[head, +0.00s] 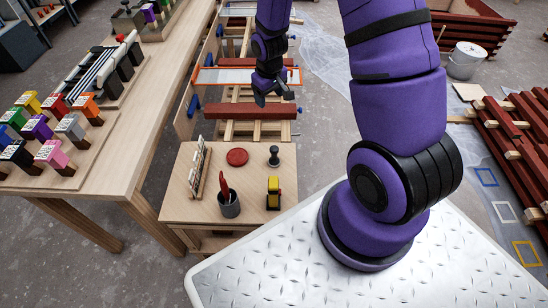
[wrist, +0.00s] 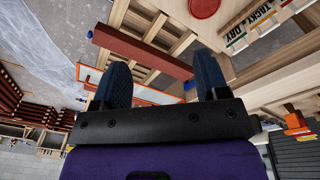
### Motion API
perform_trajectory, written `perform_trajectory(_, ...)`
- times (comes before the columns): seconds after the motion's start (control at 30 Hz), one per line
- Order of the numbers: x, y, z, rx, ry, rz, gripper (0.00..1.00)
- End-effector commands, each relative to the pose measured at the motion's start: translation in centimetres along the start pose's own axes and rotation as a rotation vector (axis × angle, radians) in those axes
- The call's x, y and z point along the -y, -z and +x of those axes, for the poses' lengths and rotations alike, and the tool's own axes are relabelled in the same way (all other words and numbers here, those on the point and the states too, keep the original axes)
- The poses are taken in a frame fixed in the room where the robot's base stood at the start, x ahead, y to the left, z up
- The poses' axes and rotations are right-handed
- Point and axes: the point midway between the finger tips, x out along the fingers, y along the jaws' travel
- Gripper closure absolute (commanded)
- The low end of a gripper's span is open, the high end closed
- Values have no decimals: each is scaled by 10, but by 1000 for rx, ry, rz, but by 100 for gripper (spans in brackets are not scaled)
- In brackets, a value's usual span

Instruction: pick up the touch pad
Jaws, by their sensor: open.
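A flat round red pad (head: 237,156), which I take for the touch pad, lies on the small wooden table (head: 182,208) in the head view. It also shows at the top edge of the wrist view (wrist: 204,7), partly cut off. My gripper (head: 272,96) is open and empty, fingers spread, beyond the pad and over the rack of battens. In the wrist view my gripper (wrist: 162,62) has a red batten (wrist: 140,48) beyond its fingers. The gripper is well apart from the pad.
Around the pad stand a lettered board (head: 200,168), a dark knobbed stamp (head: 273,156), a cup with a red-handled tool (head: 229,205) and a yellow-black block (head: 273,193). A red batten (head: 251,111) crosses the rack behind. A long workbench (head: 125,165) stands left.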

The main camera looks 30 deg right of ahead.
Motion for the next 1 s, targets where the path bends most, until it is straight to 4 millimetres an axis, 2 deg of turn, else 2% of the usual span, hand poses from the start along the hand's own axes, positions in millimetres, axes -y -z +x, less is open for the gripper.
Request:
perform_trajectory(0.03,0,-4,23,21,7,-6,32)
perform_trajectory(0.1,1,-9,50,37,16,-17,32)
perform_trajectory(0.3,4,-26,112,72,38,-38,32)
perform_trajectory(0.43,6,-35,135,84,48,-46,32)
perform_trajectory(1.0,10,-43,197,90,53,-51,32)
